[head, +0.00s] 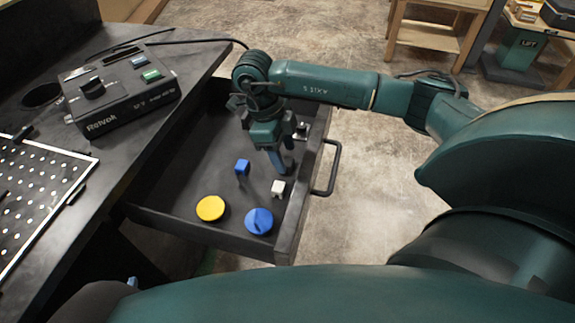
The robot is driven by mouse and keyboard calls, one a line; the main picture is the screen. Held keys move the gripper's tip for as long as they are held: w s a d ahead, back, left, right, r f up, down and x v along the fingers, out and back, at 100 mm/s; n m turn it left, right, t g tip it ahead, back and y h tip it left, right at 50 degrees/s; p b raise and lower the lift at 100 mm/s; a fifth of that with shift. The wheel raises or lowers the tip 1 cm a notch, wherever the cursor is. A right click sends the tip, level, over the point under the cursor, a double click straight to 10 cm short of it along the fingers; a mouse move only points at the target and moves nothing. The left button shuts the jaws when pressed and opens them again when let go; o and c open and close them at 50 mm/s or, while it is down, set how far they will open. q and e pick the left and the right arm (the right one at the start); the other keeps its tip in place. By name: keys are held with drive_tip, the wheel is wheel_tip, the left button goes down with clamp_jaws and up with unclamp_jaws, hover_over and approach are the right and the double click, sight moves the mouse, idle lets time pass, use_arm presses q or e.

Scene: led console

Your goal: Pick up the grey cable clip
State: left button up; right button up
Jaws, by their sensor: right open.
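My right gripper (279,170) points down into the open drawer (180,226) with its jaws open. A small pale grey-white piece (278,188) lies on the drawer floor just in front of the fingertips and looks like the cable clip. Another small pale piece (302,130) lies farther back near the drawer's right wall, partly hidden beside the gripper; I cannot tell its exact shape. Nothing shows held in the jaws. My left gripper is not in view.
The drawer also holds a blue block (242,167), a yellow disc (210,208) and a blue round knob (259,221). The drawer handle (332,170) sticks out right. A black console (120,95) and a perforated board (35,195) rest on the dark bench.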

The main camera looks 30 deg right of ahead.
drive_tip(key=shift+x, duration=1.05)
drive_tip(key=c, duration=1)
